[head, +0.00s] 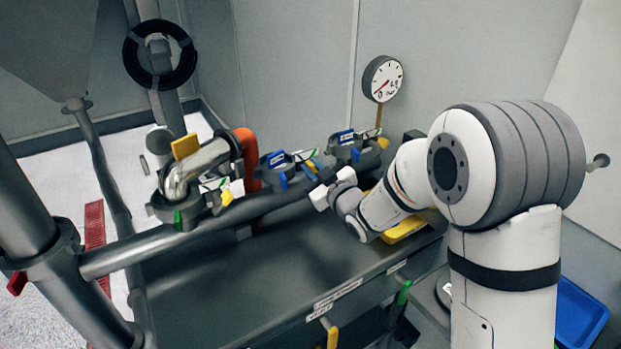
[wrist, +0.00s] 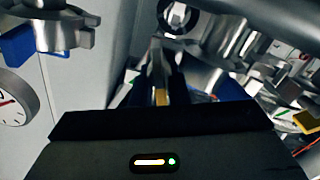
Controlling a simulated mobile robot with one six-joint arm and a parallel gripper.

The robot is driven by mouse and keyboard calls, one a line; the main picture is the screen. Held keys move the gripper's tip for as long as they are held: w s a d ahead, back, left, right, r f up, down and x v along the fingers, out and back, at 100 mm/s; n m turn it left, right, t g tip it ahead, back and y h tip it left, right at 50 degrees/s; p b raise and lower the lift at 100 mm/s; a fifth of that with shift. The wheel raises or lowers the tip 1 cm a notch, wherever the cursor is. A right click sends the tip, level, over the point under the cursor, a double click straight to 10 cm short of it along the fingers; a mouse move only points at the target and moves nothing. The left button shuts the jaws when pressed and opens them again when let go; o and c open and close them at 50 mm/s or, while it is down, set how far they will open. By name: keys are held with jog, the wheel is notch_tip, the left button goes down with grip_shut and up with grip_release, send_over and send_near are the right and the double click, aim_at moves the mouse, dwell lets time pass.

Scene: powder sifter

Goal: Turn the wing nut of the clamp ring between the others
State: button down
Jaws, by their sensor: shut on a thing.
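Three dark clamp rings sit along a grey pipe in the head view: a left one (head: 163,210), a middle one (head: 271,179) and a right one (head: 343,153). The middle ring carries a blue-and-white tag and lies between the others. My gripper (head: 316,178) is at the right side of the middle ring, where its wing nut is mostly hidden by the fingers. In the wrist view, my gripper (wrist: 161,88) is shut on a narrow metal piece with a yellowish end, the wing nut (wrist: 161,97). How far it is turned cannot be told.
A bent metal pipe with a yellow tag (head: 185,146) and an orange part (head: 247,158) stand near the left ring. A round gauge (head: 382,79) rises behind the right ring. A labelled bench edge (head: 340,293) runs in front. A blue bin (head: 578,312) is at lower right.

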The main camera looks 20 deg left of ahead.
jog(key=m+b, duration=0.2)
jog(key=m, duration=0.1)
jog(key=shift+w+d+f, duration=0.1)
jog(key=shift+f, duration=0.1)
jog(key=m+b, duration=0.1)
jog(key=m, duration=0.2)
jog(key=shift+w+d+m, duration=0.1)
jog(key=shift+w+m, duration=0.05)
jog(key=shift+m, duration=0.15)
jog(key=m, duration=0.3)
jog(key=m+b, duration=0.1)
jog(key=m, duration=0.2)
jog(key=shift+w+d, duration=0.15)
jog(key=c, duration=1.5)
grip_release()
jog(key=shift+c, duration=0.2)
jog(key=shift+d, duration=0.1)
